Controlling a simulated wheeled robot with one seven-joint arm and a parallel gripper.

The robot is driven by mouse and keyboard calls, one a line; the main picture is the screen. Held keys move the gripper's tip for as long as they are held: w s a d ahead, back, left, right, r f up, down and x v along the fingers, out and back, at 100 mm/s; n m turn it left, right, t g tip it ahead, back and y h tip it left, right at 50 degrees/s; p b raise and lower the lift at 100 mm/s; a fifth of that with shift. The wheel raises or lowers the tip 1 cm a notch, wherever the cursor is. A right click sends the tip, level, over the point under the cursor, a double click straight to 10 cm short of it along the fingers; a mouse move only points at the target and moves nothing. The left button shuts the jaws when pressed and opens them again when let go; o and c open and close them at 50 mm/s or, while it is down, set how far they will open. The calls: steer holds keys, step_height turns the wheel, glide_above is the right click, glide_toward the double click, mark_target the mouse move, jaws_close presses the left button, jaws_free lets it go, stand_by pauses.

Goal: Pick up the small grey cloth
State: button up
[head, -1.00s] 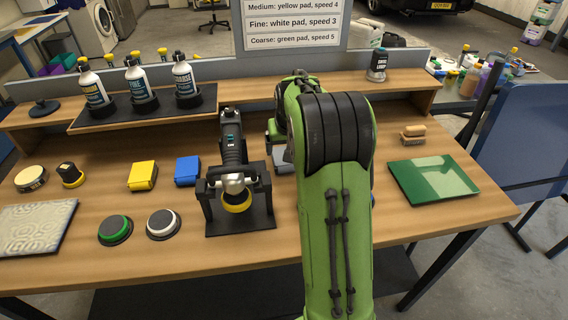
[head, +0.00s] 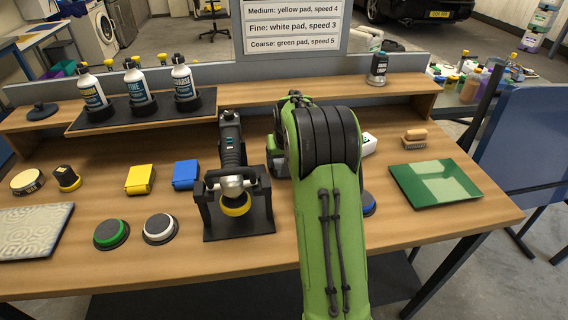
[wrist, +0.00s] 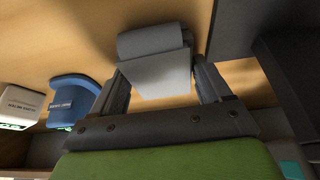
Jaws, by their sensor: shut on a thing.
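The small grey cloth (wrist: 158,62) shows in the wrist view as a pale grey folded piece between the two fingers of my gripper (wrist: 160,78). My gripper is shut on it. Wood tabletop shows behind the cloth; I cannot tell whether the cloth touches it. In the head view my green arm hides most of the gripper, and I cannot make out the cloth clearly there.
The polisher on its black stand (head: 253,222) stands just left of my arm. A white item (head: 369,143) and a blue round pad (head: 368,204) are right of it. A blue labelled object (wrist: 72,98) shows in the wrist view.

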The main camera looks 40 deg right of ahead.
step_height(320, 180, up, 10)
steer(key=p, duration=0.3)
